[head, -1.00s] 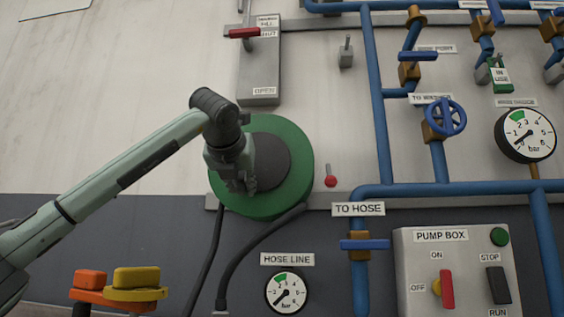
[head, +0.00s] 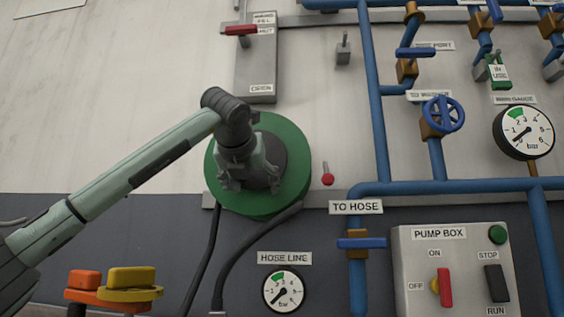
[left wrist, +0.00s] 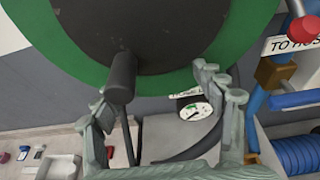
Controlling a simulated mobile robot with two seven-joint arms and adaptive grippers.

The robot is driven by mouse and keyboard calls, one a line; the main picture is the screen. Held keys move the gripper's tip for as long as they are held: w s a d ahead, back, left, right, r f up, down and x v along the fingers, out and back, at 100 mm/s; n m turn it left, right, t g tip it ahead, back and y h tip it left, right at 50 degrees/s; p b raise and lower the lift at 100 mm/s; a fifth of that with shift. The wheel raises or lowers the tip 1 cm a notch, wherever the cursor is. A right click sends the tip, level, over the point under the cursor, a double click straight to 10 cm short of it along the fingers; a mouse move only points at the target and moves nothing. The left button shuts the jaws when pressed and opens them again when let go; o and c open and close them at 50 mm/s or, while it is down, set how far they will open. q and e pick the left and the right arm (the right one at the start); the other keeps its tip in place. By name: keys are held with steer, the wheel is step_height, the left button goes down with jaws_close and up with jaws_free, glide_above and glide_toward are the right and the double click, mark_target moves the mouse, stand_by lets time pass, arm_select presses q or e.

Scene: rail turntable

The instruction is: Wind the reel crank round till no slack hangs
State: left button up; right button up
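The green hose reel (head: 297,160) is on the wall in the head view, with a dark round hub. In the left wrist view, the reel (left wrist: 180,78) fills the top, and a dark cylindrical crank handle (left wrist: 121,78) sticks out from its hub. My left gripper (head: 249,186) is in front of the hub and covers the handle in the head view. In the left wrist view, its fingers (left wrist: 158,100) are spread apart with the handle's end between them, nearer the left finger; contact cannot be told. A black hose (head: 250,250) hangs in a bend below the reel. My right gripper is out of view.
A red-knobbed lever (head: 327,179) is close right of the reel. Blue pipes (head: 377,110) and the pump box (head: 455,270) stand further right. The hose line gauge (head: 284,291) is below. Orange and yellow parts (head: 130,280) are at lower left. Wall left of the reel is bare.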

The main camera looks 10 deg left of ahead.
arm_select(q)
steer(key=shift+s+d+r+b, duration=0.4)
steer(key=shift+s+d+r, duration=0.3)
steer(key=shift+r, duration=0.05)
steer(key=shift+s+d+b, duration=0.1)
steer(key=shift+s+b, duration=0.4)
steer(key=shift+s, duration=0.15)
steer(key=s+b, duration=0.3)
steer(key=s, duration=0.4)
steer(key=shift+s+b, duration=0.2)
steer(key=shift+b, duration=0.1)
